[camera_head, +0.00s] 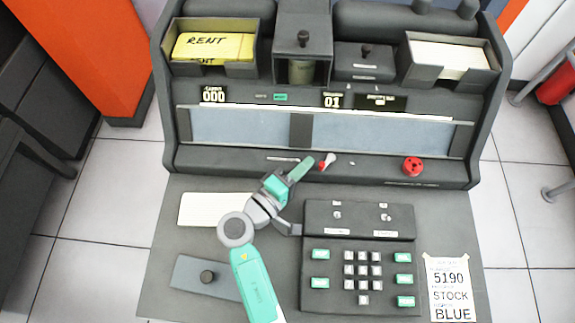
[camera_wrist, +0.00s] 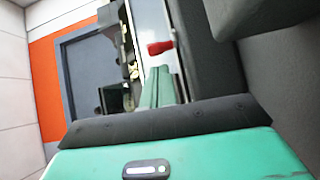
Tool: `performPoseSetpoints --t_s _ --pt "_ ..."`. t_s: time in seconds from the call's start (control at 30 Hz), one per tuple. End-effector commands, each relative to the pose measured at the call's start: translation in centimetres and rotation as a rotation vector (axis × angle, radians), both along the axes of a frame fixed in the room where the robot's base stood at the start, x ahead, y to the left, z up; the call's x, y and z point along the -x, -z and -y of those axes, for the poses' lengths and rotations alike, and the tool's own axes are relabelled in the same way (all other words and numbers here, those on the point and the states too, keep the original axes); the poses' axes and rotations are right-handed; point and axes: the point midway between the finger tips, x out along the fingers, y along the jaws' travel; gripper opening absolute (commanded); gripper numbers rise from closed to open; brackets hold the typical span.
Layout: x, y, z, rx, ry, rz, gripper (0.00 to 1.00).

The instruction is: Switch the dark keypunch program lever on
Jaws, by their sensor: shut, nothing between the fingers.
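The dark keypunch (camera_head: 400,165) fills the back of the desk. A small lever (camera_head: 328,160) with a pale shaft and a red tip stands on its front ledge, right of a pale slot-like mark. In the wrist view the lever's red handle (camera_wrist: 160,47) shows just beyond the fingers. My gripper (camera_head: 309,163) is shut and empty, reaching up from the lower left. Its fingertips are just left of the lever, very close to it; I cannot tell if they touch. The fingers (camera_wrist: 158,88) also show together in the wrist view.
A red knob (camera_head: 413,167) sits further right on the ledge. A keypad unit (camera_head: 358,262) lies below right of my gripper, beside a paper note (camera_head: 450,288). A stack of pale cards (camera_head: 205,209) lies left of my arm. Yellow cards (camera_head: 213,46) fill the upper left hopper.

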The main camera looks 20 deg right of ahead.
Motion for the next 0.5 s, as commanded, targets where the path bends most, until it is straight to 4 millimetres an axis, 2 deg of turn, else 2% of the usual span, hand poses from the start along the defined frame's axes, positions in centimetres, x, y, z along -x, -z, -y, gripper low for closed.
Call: performPoseSetpoints --t_s 0.5 --pt "1.04 -0.19 0.74 0.000 0.001 -0.001 0.00"
